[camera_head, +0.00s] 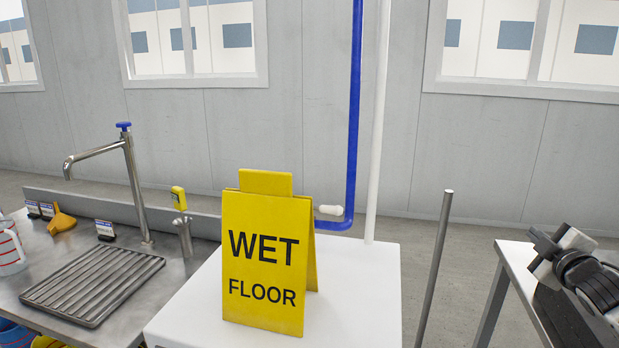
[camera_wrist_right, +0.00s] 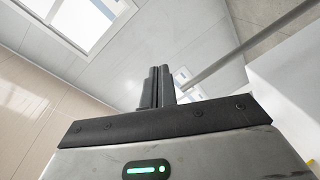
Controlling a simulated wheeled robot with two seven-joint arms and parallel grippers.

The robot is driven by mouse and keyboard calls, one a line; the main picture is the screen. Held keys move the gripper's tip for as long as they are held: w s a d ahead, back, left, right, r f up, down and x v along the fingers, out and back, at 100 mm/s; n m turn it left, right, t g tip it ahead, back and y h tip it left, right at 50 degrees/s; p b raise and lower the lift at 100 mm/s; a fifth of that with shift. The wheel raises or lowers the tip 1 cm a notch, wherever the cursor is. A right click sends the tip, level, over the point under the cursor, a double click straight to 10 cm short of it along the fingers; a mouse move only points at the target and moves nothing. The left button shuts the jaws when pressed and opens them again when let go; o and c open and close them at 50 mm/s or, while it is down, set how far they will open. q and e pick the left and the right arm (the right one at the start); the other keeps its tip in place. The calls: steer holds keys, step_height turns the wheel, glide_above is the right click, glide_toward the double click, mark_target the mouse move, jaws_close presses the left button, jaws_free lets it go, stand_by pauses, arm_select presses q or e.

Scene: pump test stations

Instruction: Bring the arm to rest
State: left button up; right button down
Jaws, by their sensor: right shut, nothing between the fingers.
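My left gripper is in neither view.
A yellow wet floor sign (camera_head: 266,255) stands on a white block (camera_head: 362,290) in the middle. To the left is a steel sink bench (camera_head: 140,320) with a tap (camera_head: 128,170). A grey post (camera_head: 434,265) rises between the block and the right table (camera_head: 520,262).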

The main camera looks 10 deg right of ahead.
steer(key=s+a+f+m+g+y, duration=0.2)
steer(key=s+a+f, duration=0.3)
steer(key=a+f, duration=0.5)
steer(key=s+a+f+m+g+y, duration=0.2)
steer(key=s+a+f, duration=0.3)
steer(key=a+f, duration=0.5)
arm_select(q)
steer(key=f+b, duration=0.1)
steer(key=b, duration=0.4)
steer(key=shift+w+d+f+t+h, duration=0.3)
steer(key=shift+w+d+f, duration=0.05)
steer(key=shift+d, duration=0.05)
arm_select(e)
steer(key=s+a+f+m+g+y, duration=0.1)
steer(key=s+a+f, duration=0.3)
steer(key=s+a, duration=0.4)
steer(key=s+a+f+m+y, duration=0.2)
steer(key=s+a+f, duration=0.3)
steer(key=s+a, duration=0.4)
steer(key=a+y, duration=0.1)
steer(key=a, duration=0.1)
steer(key=shift+a+f+m+g, duration=0.2)
steer(key=shift+a+m+g, duration=0.1)
steer(key=shift+a+g, duration=0.1)
steer(key=shift+s, duration=0.1)
